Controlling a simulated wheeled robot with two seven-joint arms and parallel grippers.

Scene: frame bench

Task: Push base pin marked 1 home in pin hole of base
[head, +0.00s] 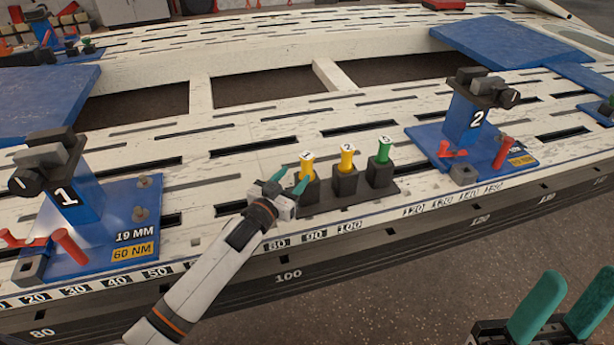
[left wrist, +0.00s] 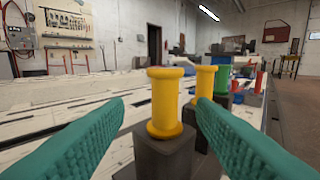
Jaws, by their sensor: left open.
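A yellow spool-shaped pin (head: 306,168) stands upright in the leftmost black block of a small rack; the mark on its top is small and looks like 1. In the left wrist view the yellow pin (left wrist: 164,102) stands ahead between the green fingers, not gripped. My left gripper (head: 287,183) is open beside this pin, its fingers pointing at it. The blue base marked 1 (head: 110,240) is at the left, with grey fittings (head: 140,213) on its plate; I cannot tell which is the pin hole. My right gripper (head: 565,300) is open and empty at the lower right.
A second yellow pin (head: 346,158) and a green pin (head: 384,151) stand in the same rack (head: 325,203). A blue base marked 2 (head: 425,140) is at the right. Red handles (head: 70,246) stick up at base 1. Slotted white bench top lies clear between rack and base 1.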

